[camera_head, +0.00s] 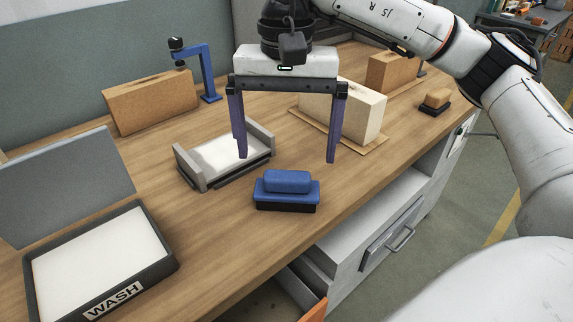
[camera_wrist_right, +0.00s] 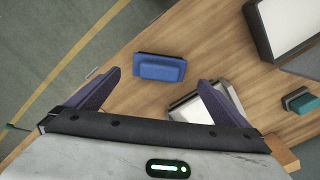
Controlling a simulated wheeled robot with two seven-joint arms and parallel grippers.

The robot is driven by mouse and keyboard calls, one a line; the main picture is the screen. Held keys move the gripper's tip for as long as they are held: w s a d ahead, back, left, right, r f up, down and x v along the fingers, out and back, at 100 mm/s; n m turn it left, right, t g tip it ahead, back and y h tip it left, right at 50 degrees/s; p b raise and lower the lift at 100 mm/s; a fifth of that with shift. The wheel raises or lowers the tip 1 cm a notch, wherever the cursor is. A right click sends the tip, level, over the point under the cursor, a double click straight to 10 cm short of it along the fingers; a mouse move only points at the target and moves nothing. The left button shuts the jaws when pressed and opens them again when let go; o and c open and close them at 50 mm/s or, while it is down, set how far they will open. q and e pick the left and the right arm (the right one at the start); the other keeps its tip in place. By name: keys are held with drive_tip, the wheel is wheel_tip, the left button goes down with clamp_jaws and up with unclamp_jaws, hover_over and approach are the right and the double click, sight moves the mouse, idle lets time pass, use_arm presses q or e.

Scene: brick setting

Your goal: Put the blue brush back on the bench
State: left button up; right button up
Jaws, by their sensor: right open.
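The blue brush (camera_head: 287,187) rests upright on the wooden bench (camera_head: 230,235), near its front edge, with its dark bristles down. It also shows in the right wrist view (camera_wrist_right: 160,68), beyond the fingertips and apart from them. My right gripper (camera_head: 288,160) is open and empty. In the head view its two purple fingers hang above and behind the brush, spread wider than the brush. The right wrist view shows both fingers (camera_wrist_right: 160,78) apart with nothing between them. My left gripper is not in view.
A grey tray with a white pad (camera_head: 218,160) lies left of the brush. A dark tray marked WASH (camera_head: 165,262) is at front left. Tan blocks (camera_head: 150,102), a pale block (camera_head: 362,112), a blue stand (camera_head: 210,75) and a small brown brush (camera_head: 437,99) stand farther back.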

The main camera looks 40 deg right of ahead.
sight(286, 178)
drive_tip(key=shift+r, duration=1.9)
